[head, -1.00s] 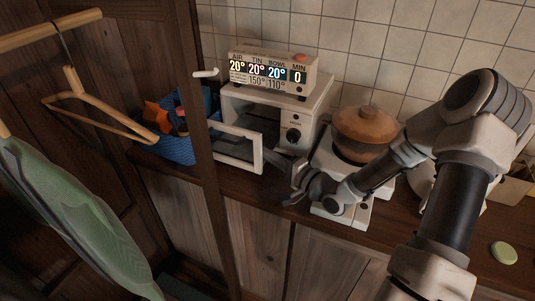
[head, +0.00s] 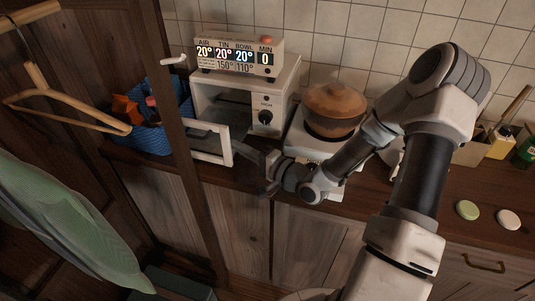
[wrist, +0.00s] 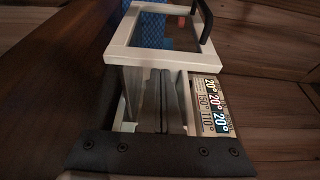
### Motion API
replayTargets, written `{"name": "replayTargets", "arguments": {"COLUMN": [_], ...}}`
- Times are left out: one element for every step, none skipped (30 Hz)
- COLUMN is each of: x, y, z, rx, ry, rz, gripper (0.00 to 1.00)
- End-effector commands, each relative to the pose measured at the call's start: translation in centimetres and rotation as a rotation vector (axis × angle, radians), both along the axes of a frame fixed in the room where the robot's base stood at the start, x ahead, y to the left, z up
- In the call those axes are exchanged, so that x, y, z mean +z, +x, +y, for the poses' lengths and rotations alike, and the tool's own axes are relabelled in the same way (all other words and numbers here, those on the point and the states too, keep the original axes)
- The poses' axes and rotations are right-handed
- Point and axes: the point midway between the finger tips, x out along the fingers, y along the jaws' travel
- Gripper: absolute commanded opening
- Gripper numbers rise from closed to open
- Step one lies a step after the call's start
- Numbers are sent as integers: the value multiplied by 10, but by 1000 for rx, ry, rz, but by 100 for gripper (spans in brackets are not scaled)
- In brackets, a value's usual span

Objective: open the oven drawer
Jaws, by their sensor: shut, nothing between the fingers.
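The small white oven (head: 284,87) stands on the counter, with a dark knob on its front. Its white-framed glass front (head: 225,146) stands out from the body, leaving the opening visible; a wooden post hides part of it. My gripper (head: 250,155) is just right of the frame, low in front of the oven. Its fingers (wrist: 160,98) are shut and empty, pointing toward the frame's near edge. I cannot tell whether they touch it.
A lit display box (head: 240,57) sits on the oven. Hangers and a green garment fill the left side.

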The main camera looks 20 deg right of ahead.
Motion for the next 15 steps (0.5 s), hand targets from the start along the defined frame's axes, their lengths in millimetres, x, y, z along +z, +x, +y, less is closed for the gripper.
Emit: {"name": "replayTargets", "arguments": {"x": [1,1,1,1,1,1,1,1,1,1,1,1,1,1,1], "y": [-6,-11,-18,-23,-29,-37,-43,-49,-57,-64,-69,-77,-83,-88,-95], "z": [-6,-10,-15,-20,-24,-30,-35,-39,-45,-50,-54,-61,-64,-68,-74], "rx": [-4,-4,-5,-6,-6,-6,-7,-6,-6,-7,-7,-7,-6,-6,-6], "ry": [-1,0,0,-1,-1,1,0,-1,0,0,0,-1,-1,0,0], "rz": [1,1,3,3,3,2,3,3,2,2,2,2,2,2,2], "gripper": [0,0,0,0,0,0,0,0,0,0,0,0,0,0,0]}}
